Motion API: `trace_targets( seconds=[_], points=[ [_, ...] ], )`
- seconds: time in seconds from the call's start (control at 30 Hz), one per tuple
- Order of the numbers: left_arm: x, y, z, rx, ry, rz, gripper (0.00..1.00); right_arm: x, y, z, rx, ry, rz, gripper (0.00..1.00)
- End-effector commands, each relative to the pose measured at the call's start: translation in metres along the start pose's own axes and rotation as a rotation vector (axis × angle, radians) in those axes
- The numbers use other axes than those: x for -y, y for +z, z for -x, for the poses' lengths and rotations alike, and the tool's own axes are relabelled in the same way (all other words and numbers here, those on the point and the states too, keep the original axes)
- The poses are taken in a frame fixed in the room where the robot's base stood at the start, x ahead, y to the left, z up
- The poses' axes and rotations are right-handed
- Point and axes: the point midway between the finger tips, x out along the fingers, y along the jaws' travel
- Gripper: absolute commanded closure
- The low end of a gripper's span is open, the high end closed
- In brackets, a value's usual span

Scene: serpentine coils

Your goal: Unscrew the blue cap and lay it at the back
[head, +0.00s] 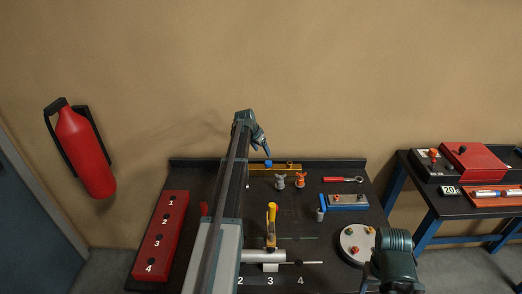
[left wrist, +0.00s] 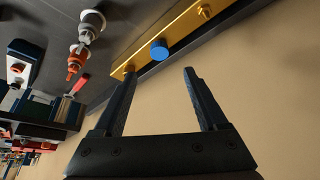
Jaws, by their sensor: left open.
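The blue cap (head: 268,163) sits on a yellow bar (head: 283,168) at the back edge of the bench. In the left wrist view the blue cap (left wrist: 159,50) is round and is on the yellow bar (left wrist: 185,36), between two small yellow studs or knobs. My left gripper (head: 263,147) is just above the cap in the head view. In the left wrist view my left gripper (left wrist: 158,72) is open and empty, with the cap a little beyond its fingertips and roughly centred between them. My right gripper is not in view.
Grey (head: 280,181) and orange (head: 300,180) fittings stand just in front of the bar. A red-handled wrench (head: 342,179) lies to the right. A red block (head: 160,237) is at the left. The wall (head: 300,80) is close behind the bench.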

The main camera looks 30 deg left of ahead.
Motion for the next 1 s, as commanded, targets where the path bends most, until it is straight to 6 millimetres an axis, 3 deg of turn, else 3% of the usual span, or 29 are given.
trace_targets(
  seconds=[0.27,0.7,1.0],
  points=[
    [0.000,0.002,-0.026,0.001,0.000,0.000,0.25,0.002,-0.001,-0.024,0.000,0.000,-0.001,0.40],
    [0.000,0.002,-0.094,0.002,0.000,0.000,0.25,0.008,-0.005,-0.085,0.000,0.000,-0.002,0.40],
    [-0.001,0.000,-0.097,0.002,0.000,0.000,0.25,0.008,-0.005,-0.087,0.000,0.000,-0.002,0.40]
  ],
)
